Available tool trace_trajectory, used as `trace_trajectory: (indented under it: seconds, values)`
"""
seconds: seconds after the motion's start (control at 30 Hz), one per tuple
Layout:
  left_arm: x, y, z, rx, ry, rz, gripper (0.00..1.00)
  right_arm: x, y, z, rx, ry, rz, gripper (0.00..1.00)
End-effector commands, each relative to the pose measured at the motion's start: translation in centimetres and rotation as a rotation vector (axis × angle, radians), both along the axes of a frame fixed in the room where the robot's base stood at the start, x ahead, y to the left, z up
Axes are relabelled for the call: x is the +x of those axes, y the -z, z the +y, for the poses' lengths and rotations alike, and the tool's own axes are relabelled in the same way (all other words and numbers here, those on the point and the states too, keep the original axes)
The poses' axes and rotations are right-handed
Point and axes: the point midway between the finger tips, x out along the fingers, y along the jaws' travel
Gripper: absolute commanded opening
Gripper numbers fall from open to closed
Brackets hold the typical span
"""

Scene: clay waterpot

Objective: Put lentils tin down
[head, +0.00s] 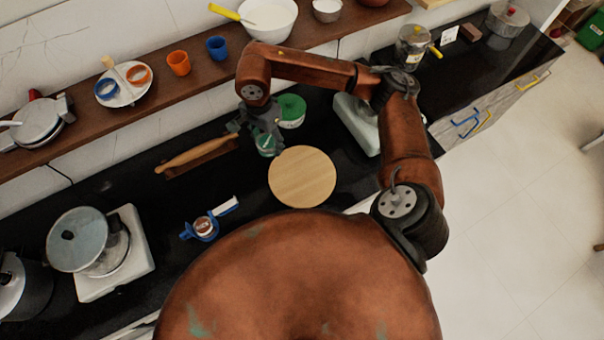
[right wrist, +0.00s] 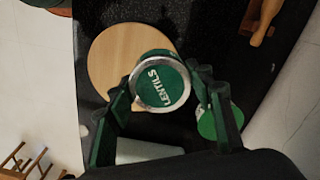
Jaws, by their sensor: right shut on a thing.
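The lentils tin (right wrist: 162,82) is green with a silver rim, and its lid reads LENTILS in the right wrist view. It sits between the fingers of my right gripper (right wrist: 160,95), which is shut on it. In the head view the tin (head: 266,146) shows partly below my right gripper (head: 264,136), just left of a round wooden board (head: 302,177). Whether the tin touches the counter cannot be told. My left gripper is not in view.
A second green-lidded tin (head: 291,108) stands close behind the gripper. A rolling pin (head: 196,154) lies to the left on the dark counter. A blue-handled tool (head: 205,227) lies nearer. A pot (head: 78,240) stands at the left. Bare counter shows between them.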

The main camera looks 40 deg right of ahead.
Motion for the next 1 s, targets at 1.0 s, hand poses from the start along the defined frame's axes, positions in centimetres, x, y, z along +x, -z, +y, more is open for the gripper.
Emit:
trace_trajectory:
  seconds: [1.0]
  values:
    - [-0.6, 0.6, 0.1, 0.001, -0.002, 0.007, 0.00, -8.8, 3.1, 0.2, -0.036, 1.967, -0.010, 0.15]
